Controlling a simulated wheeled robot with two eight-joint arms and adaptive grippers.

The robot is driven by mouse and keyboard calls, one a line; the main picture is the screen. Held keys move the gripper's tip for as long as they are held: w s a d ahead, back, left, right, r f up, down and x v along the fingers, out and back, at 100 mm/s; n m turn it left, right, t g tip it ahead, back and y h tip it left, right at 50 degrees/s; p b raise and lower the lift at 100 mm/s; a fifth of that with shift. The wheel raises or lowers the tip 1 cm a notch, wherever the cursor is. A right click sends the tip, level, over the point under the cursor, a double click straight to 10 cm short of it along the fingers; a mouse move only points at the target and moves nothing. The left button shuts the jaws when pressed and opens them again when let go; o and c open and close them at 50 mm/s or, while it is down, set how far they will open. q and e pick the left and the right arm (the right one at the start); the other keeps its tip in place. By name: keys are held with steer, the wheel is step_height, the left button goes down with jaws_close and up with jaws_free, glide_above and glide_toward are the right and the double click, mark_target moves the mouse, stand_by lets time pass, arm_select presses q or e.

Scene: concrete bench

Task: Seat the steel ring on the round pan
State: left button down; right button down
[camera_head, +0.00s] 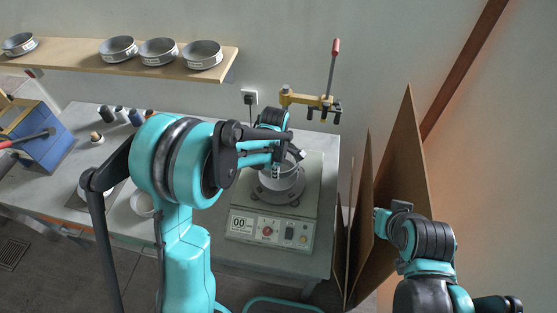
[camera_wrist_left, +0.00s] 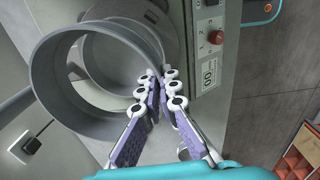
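The steel ring (camera_wrist_left: 90,122) is a wide grey hoop with an open middle, large in the left wrist view. In the head view the ring (camera_head: 284,181) is at the shaker, partly hidden by my left gripper (camera_head: 283,160). In the wrist view my left gripper (camera_wrist_left: 163,88) is shut on the ring's wall, with its purple-padded fingers at the rim. The round pan (camera_head: 268,195) is on the shaker plate below the ring. Part of it (camera_wrist_left: 112,58) shows through the ring; I cannot tell whether they touch. My right arm is at the lower right; its fingers are not visible.
The shaker's control box (camera_head: 268,230) faces the front of the bench (camera_head: 225,247). A yellow clamp with a lever (camera_head: 310,101) stands behind. Upright brown boards (camera_head: 405,155) stand to the right. A shelf (camera_head: 75,58) holding several sieves is on the wall.

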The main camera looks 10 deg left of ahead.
arm_select(q)
steer(key=shift+f+b, duration=0.5)
steer(key=shift+f, duration=0.3)
steer(key=shift+s+f+b, duration=0.1)
steer(key=shift+f+b, duration=0.65)
steer(key=shift+f, duration=0.55)
steer(key=shift+f+b, duration=0.65)
steer(key=shift+b, duration=0.05)
steer(key=shift+f+b, duration=0.6)
steer(key=shift+b, duration=0.2)
steer(key=c, duration=1.6)
jaws_free()
steer(key=shift+c, duration=0.2)
